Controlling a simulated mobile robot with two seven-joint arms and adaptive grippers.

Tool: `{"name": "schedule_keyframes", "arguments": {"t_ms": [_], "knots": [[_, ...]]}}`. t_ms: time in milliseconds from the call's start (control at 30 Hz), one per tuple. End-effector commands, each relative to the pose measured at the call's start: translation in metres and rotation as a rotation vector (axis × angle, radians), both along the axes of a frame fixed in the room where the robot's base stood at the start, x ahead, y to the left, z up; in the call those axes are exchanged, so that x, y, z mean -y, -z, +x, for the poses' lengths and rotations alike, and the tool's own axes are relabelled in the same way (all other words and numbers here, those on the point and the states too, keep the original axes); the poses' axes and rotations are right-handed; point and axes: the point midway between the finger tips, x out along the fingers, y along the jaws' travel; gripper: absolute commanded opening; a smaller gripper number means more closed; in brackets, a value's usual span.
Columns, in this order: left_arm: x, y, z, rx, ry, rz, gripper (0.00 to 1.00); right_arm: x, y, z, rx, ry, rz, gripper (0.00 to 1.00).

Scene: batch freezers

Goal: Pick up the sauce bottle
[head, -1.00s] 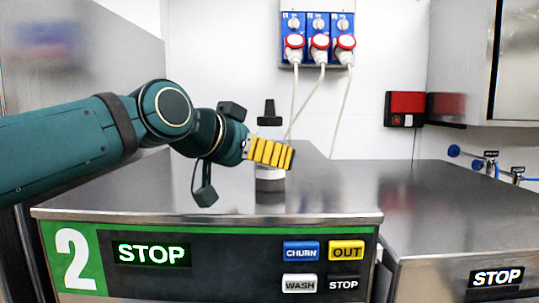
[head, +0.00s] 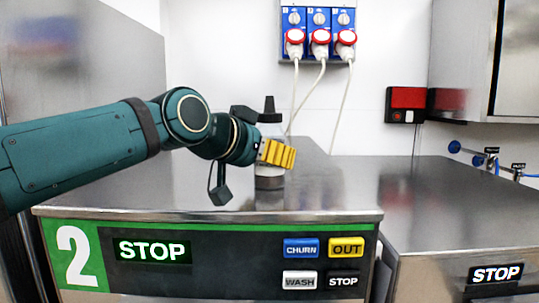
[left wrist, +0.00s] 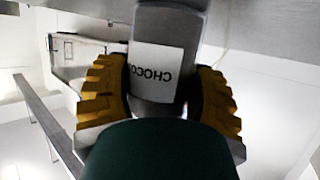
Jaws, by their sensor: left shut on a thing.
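The sauce bottle (head: 270,183) stands upright on the steel top of the freezer marked 2 (head: 330,196). It has a black pointed cap and a dark lower part. My left gripper (head: 279,153) has yellow ridged fingers and is shut on the bottle's body, hiding its middle in the head view. In the left wrist view the bottle (left wrist: 172,25) shows between the two fingers (left wrist: 158,100), with a white label reading "CHOCO", the rest cut off. I cannot tell any gap between the bottle's base and the top. My right gripper is not in view.
The front panel (head: 225,262) has a lit STOP display and several buttons. A second freezer top (head: 450,205) lies to the right. Sockets with red plugs (head: 320,37) and hanging cables are on the back wall. The steel around the bottle is clear.

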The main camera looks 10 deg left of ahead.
Motion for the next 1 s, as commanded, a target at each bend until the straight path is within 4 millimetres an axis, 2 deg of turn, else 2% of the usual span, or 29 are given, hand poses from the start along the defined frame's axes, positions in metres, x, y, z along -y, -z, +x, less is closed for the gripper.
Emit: {"name": "schedule_keyframes", "arguments": {"t_ms": [167, 267, 600, 700, 1000], "knots": [[0.0, -0.008, 0.0, 0.003, 0.001, -0.001, 0.23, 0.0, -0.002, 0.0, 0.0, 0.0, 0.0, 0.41], [0.0, -0.019, 0.0, 0.004, 0.002, -0.001, 0.23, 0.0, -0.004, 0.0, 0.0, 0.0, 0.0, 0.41], [0.001, -0.078, 0.0, 0.004, 0.002, -0.002, 0.23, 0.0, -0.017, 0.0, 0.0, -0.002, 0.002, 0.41], [0.001, -0.089, 0.0, 0.003, 0.003, 0.0, 0.23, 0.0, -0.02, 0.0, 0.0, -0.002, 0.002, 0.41], [0.0, -0.101, 0.0, 0.002, 0.001, -0.001, 0.23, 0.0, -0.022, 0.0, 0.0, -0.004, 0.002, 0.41]]}}
